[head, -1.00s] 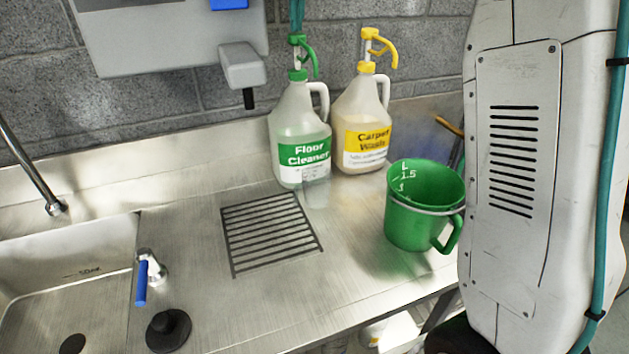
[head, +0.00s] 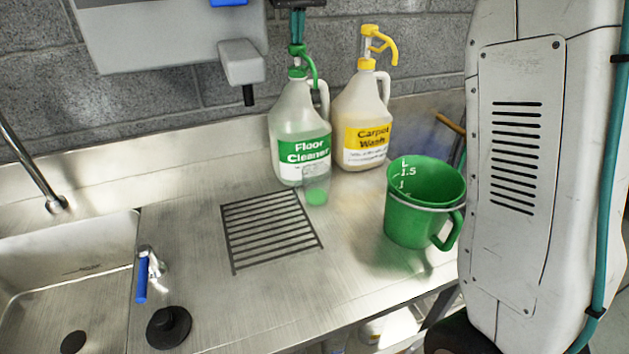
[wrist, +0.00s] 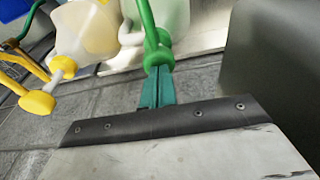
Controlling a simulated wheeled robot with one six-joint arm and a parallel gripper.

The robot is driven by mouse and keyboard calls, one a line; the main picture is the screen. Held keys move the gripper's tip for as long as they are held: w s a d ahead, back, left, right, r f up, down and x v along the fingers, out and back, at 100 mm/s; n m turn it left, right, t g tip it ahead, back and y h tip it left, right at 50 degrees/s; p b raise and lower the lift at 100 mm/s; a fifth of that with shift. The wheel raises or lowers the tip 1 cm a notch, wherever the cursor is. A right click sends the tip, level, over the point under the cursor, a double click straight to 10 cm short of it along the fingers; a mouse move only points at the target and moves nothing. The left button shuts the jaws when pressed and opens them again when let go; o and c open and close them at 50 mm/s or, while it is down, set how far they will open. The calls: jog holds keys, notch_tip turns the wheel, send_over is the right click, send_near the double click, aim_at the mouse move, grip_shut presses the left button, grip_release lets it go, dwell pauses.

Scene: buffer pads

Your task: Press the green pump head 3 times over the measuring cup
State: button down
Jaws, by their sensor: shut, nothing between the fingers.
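The Floor Cleaner bottle (head: 300,125) stands upright at the back of the steel counter, with a green pump head (head: 297,50) and curved spout on top. The teal fingers of my gripper (head: 297,27) are shut and empty, tips down on the pump head. The wrist view shows the gripper (wrist: 158,72) meeting the green pump head (wrist: 158,56), which is pushed low. A small clear cup (head: 316,186) stands in front of the bottle, below the spout, with green liquid at its bottom. A large green measuring jug (head: 424,222) stands to the right.
A Carpet Wash bottle (head: 361,118) with a yellow pump stands just right of the green-pump bottle. A grey wall dispenser (head: 241,62) hangs to the left. A drain grate (head: 270,228) lies in front, and a sink (head: 65,262) is at left.

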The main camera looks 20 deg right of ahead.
jog(key=shift+r, duration=2.1)
jog(key=shift+f, duration=2.2)
jog(key=shift+r, duration=2.15)
jog(key=shift+f, duration=2.15)
jog(key=shift+r, duration=2.1)
